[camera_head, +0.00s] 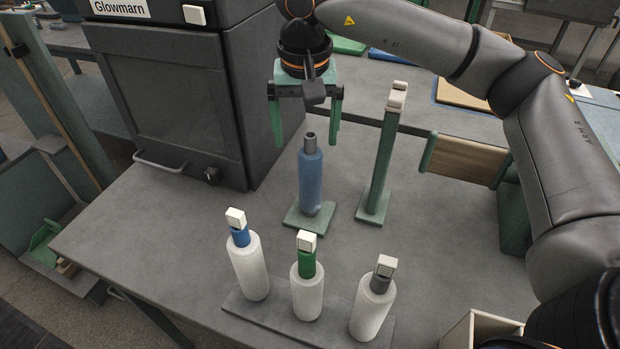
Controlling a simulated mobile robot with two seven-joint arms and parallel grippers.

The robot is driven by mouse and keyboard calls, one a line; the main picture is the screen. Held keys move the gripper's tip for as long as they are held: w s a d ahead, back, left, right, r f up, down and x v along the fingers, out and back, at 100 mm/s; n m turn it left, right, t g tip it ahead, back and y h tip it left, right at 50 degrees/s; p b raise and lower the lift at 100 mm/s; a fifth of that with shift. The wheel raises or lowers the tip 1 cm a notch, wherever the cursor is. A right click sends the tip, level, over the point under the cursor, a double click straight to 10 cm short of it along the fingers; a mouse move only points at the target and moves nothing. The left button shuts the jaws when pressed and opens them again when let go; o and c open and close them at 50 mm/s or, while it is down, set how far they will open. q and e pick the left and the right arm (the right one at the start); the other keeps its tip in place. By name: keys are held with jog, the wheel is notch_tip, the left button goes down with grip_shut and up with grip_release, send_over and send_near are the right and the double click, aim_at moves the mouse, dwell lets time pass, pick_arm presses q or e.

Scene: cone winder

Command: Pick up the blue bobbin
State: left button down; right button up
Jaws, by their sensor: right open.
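A blue bobbin (311,182) with a grey neck stands upright on a small green base plate (297,222) in the middle of the table. My right gripper (305,146) points down at the top of it. Its two green fingers are wide apart, one on each side of the bobbin's neck in the picture, with nothing held. The fingers appear clear of the bobbin; how far behind or above it they are, I cannot tell. A white spool with a blue top (249,267) stands in the front row. My left gripper is not in view.
White spools with a green top (307,291) and a grey top (372,308) stand on the front plate (262,316). A green post (382,160) stands right of the bobbin. A dark cabinet (170,95) is at the back left. The table's left front is clear.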

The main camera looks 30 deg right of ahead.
aim_at(310, 157)
jog(key=f, duration=0.4)
jog(key=d+f, duration=0.1)
jog(key=f, duration=0.1)
jog(key=shift+w+f, duration=0.2)
jog(key=shift+f, duration=0.1)
jog(key=c, duration=1.3)
jog(key=shift+r, duration=0.15)
